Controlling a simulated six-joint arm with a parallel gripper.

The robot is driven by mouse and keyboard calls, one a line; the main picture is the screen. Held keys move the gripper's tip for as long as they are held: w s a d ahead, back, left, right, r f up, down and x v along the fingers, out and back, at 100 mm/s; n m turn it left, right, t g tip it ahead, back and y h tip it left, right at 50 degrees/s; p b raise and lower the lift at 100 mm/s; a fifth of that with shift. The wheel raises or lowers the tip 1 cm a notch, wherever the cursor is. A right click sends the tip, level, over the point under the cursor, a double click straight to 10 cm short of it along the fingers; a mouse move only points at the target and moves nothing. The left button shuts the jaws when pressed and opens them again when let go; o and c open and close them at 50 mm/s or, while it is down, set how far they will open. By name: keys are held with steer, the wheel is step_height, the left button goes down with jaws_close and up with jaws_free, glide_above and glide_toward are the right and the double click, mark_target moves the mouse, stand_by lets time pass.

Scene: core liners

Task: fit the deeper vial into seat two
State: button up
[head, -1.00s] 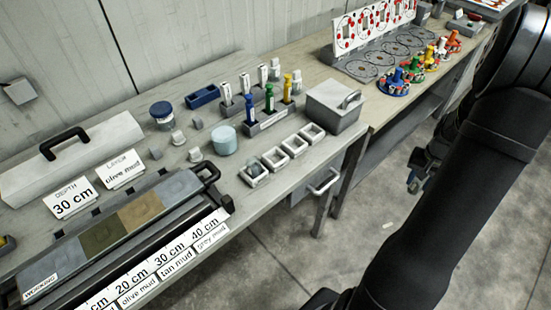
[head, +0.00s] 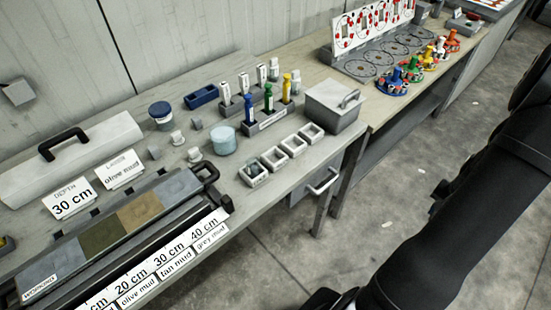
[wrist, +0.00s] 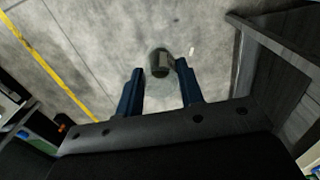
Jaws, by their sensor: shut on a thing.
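My gripper (wrist: 160,82) shows in the wrist view with two blue fingers on either side of a small greyish, see-through vial (wrist: 160,64) with a dark end. It is shut on the vial, over bare floor away from the bench. In the head view my gripper is out of sight. A row of pale square seats (head: 273,159) sits at the bench's front edge; the nearest seat (head: 254,174) has a small grey-green thing in it, and the others look empty. No seat numbers are readable.
Behind the seats stand a round pale-blue tub (head: 224,139), a grey rack (head: 268,120) with blue, green and yellow tools, and a lidded grey box (head: 335,104). A core tray (head: 130,232) with depth labels lies left. Open floor lies in front.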

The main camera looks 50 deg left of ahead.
stand_by(0.4)
steer(key=s+a+r+n, duration=0.2)
steer(key=a+r, duration=0.4)
steer(key=a, duration=0.4)
steer(key=s+a+r+n, duration=0.25)
steer(key=a+r, duration=0.35)
steer(key=a, duration=0.4)
steer(key=s+a+r+n, duration=0.4)
steer(key=s+a+r, duration=0.7)
steer(key=s+a, duration=0.4)
steer(key=shift+n, duration=0.25)
steer(key=shift+s+a+f, duration=1.2)
steer(key=shift+a+f, duration=0.4)
steer(key=shift+f, duration=0.15)
steer(key=shift+s+a+f, duration=1.2)
steer(key=shift+a+f, duration=0.35)
steer(key=shift+f, duration=0.15)
steer(key=shift+s+a+f, duration=1.2)
steer(key=shift+a+f, duration=0.4)
steer(key=shift+f, duration=0.15)
steer(key=shift+f, duration=0.1)
